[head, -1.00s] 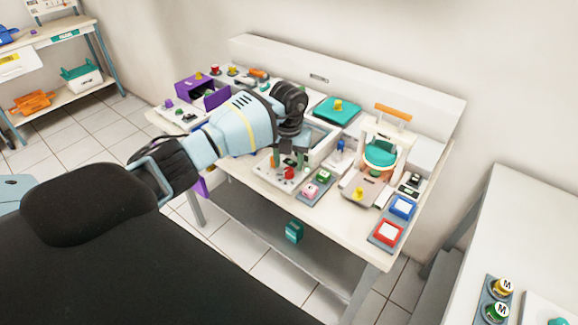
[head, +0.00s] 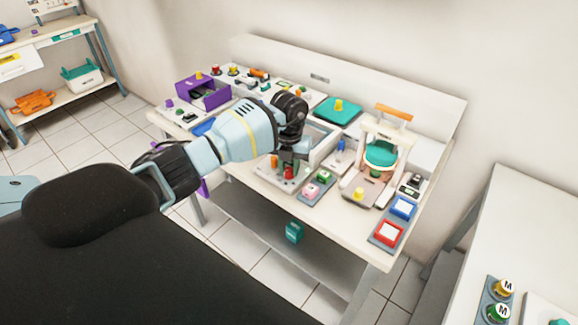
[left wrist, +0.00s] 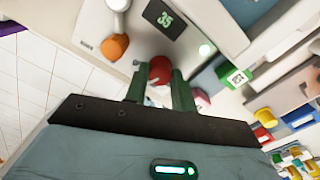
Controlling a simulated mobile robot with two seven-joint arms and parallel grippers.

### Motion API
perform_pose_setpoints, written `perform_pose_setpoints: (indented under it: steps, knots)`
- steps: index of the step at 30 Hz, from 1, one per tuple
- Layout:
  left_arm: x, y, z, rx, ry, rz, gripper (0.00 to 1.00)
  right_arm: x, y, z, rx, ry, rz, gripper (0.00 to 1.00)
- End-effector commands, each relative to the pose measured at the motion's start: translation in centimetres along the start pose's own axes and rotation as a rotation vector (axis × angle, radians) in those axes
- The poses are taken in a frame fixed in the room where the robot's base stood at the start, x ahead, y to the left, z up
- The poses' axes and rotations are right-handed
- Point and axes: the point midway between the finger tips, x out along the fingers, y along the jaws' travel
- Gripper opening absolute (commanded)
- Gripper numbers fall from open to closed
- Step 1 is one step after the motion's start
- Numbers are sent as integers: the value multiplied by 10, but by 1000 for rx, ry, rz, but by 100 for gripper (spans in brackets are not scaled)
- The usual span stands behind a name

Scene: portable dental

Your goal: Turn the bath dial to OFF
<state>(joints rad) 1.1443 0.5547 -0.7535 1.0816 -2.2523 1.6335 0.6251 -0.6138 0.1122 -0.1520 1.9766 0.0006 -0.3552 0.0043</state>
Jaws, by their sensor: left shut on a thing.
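The bath unit (head: 262,174) is a white box with an open basin on the near side of the white bench. On its front is a red dial (head: 289,172), with an orange knob (head: 274,160) to its left. My left gripper (head: 290,163) reaches down over the red dial. In the left wrist view my green fingers (left wrist: 160,88) are shut on the red dial (left wrist: 160,70), one on each side. The dial's markings are hidden. My right gripper is not in view.
A board with pink and green buttons (head: 317,187) stands close to the right of the dial. Farther right are a beige stand with a yellow knob (head: 359,194) and blue and red framed buttons (head: 389,234). A purple box (head: 203,92) stands at the back left.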

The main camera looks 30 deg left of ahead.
Motion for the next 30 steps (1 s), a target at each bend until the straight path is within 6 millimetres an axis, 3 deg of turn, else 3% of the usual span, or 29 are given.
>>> perform_pose_setpoints:
  steps: [8,30]
  knots:
    - [0,1,0,77,1,2,3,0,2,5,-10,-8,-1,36]
    - [1,1,0,607,1,0,3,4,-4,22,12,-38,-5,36]
